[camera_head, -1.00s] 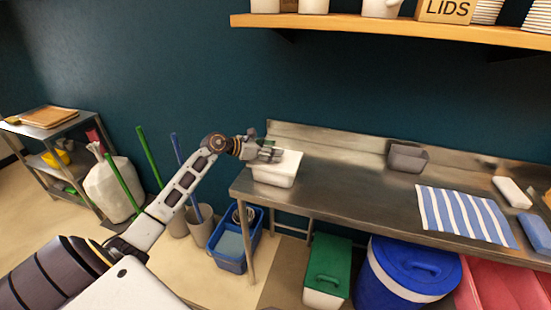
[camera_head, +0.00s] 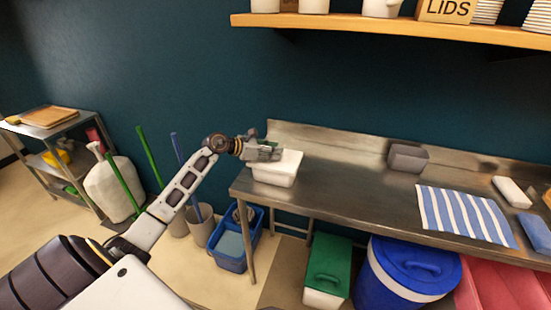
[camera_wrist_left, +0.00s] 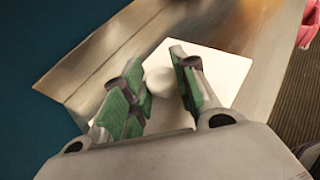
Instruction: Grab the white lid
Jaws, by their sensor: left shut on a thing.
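The white lid (camera_head: 291,160) sits on a white rectangular container (camera_head: 274,178) at the left end of the steel counter. My left gripper (camera_head: 270,153) is low over the lid, reaching in from the left. In the left wrist view the lid (camera_wrist_left: 226,72) shows as a pale panel with a round white knob (camera_wrist_left: 158,80). The green-padded fingers stand on either side of this knob, and the gripper is shut on it. The fingers partly hide the lid. My right gripper is not in view.
The steel counter (camera_head: 345,180) is clear to the right of the container. A grey container (camera_head: 407,157) stands near the wall, and a striped cloth (camera_head: 462,214) lies further right. A wooden shelf (camera_head: 390,30) hangs above. A blue bucket (camera_head: 232,245) stands below.

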